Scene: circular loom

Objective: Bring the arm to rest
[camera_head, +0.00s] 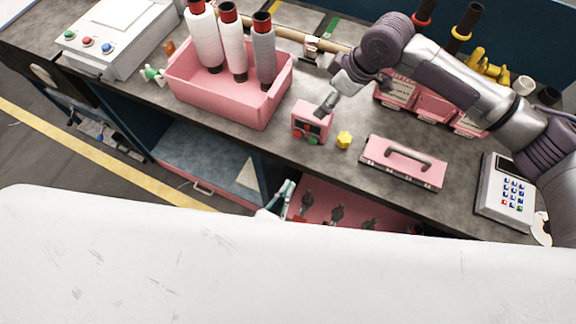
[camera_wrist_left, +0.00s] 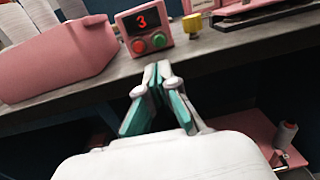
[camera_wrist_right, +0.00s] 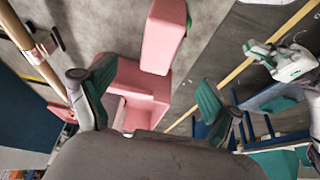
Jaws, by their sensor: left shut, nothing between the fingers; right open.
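My left gripper (camera_head: 280,198) is in front of the table edge, below the pink control box (camera_head: 311,122), touching nothing that I can see. In the left wrist view its teal fingers (camera_wrist_left: 156,78) are shut and empty, with the box's red "3" display (camera_wrist_left: 142,21) beyond. My right arm (camera_head: 440,85) reaches in from the right over the table. Its gripper (camera_head: 328,102) is just above the control box, small in the head view. In the right wrist view its fingers (camera_wrist_right: 157,88) are spread apart, with pink surfaces beyond. I cannot tell whether it touches the box.
A pink crate (camera_head: 225,105) with tall thread spools (camera_head: 235,45) stands left of the control box. A yellow piece (camera_head: 344,140), a pink handled case (camera_head: 405,165) and a keypad unit (camera_head: 507,188) lie to the right. A drawer (camera_head: 320,205) is below the edge.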

